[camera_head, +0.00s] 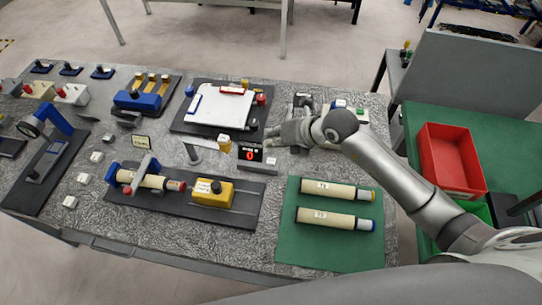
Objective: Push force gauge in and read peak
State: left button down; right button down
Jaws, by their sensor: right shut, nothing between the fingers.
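A yellow block with a dark knob (213,191), which looks like the force gauge, sits on rails on a dark base plate (244,207). To its left, a cream cylinder (150,181) lies in a blue and grey holder, with a reddish tip facing the yellow block. A small gap seems to separate them. A black display (250,155) behind the plate shows a red 0. My right gripper (272,137) is shut and empty, above the table just behind and right of the display. It does not touch the yellow block. My left gripper is not in view.
A green mat (285,240) with two labelled cream cylinders (335,189) lies at the front right. A white board on a dark tray (180,126) and a blue device (137,101) stand behind. A red bin (432,160) is on the green side table.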

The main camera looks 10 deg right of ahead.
aim_at(216, 193)
jog(key=k, duration=1.5)
